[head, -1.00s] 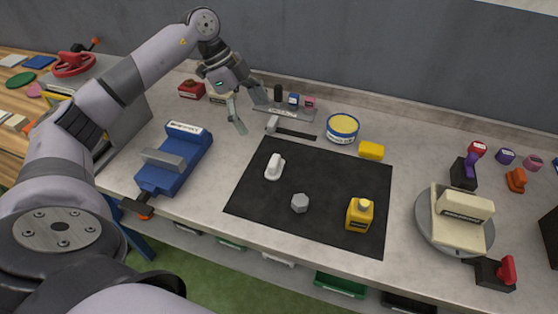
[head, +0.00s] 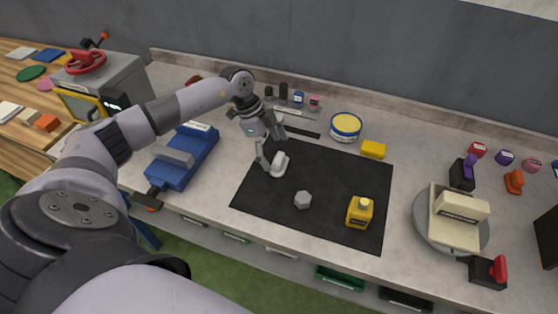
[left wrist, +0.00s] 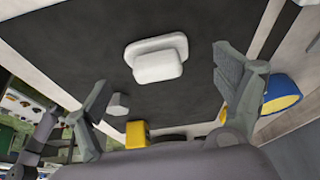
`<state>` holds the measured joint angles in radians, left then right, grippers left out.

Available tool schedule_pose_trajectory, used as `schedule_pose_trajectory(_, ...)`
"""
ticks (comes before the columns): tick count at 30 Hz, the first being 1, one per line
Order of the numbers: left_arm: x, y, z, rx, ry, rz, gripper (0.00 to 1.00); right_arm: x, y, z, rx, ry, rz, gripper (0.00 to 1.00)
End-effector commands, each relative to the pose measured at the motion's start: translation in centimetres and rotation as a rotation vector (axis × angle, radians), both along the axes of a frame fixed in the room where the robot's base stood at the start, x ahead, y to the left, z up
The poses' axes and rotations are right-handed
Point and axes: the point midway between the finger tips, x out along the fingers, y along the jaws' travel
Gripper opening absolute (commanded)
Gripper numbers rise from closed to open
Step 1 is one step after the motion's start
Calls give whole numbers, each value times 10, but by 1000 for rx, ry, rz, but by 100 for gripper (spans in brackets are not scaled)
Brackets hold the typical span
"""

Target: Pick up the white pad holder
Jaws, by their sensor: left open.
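The white pad holder (head: 279,163) is a small white block with a rounded grip. It lies on the black mat (head: 330,190), near the mat's upper left corner. It also shows in the left wrist view (left wrist: 157,61), lying flat with nothing between it and the camera. My left gripper (head: 272,148) is open and empty, close to the pad holder at its upper left in the head view. In the left wrist view its two fingers (left wrist: 165,95) are spread wide apart, and the pad holder appears beyond them. The right gripper is not in view.
A grey hex piece (head: 303,200) and a yellow bottle (head: 359,212) stand on the mat. A blue vise (head: 183,158) is left of the mat. A round tin (head: 345,127) and a yellow block (head: 373,149) lie behind it. The mat's middle is mostly clear.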

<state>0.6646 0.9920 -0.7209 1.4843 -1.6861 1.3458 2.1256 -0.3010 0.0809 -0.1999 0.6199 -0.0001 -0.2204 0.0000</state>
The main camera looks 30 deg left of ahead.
Motion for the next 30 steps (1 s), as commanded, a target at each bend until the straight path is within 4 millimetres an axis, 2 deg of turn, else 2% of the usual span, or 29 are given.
schedule_pose_trajectory(1,-1,-6,-3,-2,5,-2,89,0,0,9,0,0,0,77)
schedule_pose_trajectory(3,-1,-13,-12,-3,5,-2,89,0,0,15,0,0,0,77)
schedule_pose_trajectory(7,1,-17,-29,-2,2,-1,89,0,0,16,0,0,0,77)
schedule_pose_trajectory(16,2,-18,-34,1,1,-1,88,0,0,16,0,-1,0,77)
schedule_pose_trajectory(30,2,-18,-33,1,1,-1,57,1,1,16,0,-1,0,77)
